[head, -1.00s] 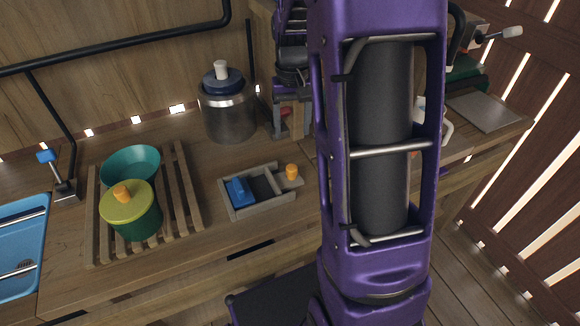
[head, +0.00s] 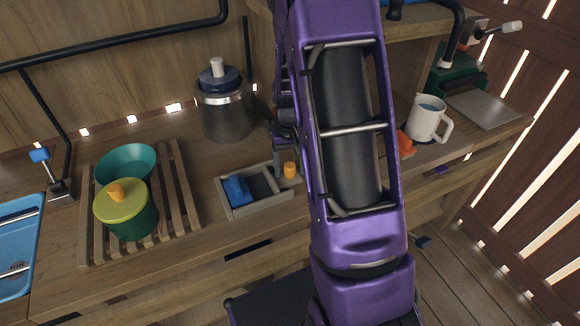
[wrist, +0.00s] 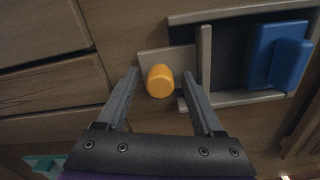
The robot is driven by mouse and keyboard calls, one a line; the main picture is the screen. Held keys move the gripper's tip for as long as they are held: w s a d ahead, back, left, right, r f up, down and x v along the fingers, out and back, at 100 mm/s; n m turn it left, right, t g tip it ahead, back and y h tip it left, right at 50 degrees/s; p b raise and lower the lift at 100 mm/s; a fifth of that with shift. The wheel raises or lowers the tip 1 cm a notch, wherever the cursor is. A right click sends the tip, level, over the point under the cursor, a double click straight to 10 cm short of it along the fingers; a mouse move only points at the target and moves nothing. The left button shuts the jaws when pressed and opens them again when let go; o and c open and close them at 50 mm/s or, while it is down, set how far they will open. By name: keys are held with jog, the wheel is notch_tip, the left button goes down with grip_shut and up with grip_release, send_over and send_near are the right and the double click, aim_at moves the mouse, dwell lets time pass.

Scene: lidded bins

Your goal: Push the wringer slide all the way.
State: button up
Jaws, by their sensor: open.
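The wringer is a grey tray (head: 232,212) on the counter, with a blue block (head: 237,190) inside and a slide with an orange knob (head: 290,170) at its right end. The wrist view shows the orange knob (wrist: 160,80), the slide plate (wrist: 150,57) and the blue block (wrist: 283,55) in the dark tray. My gripper (wrist: 162,82) is open, with one finger on each side of the knob and gaps visible. Its fingers reach down beside the knob in the head view, partly hidden by my arm. I cannot tell whether a finger touches the slide.
A slatted rack (head: 90,235) with a teal bowl (head: 127,162) and a yellow-lidded green pot (head: 130,220) stands left. A metal jar (head: 227,115) stands behind the tray. A white mug (head: 426,118) is at right. Counter between rack and tray is clear.

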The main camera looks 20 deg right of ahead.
grip_shut()
jog(key=shift+d, duration=0.85)
grip_release()
jog(key=shift+a, duration=0.1)
notch_tip(320, 180, up, 18)
jog(key=p, duration=0.2)
jog(key=shift+f, duration=0.25)
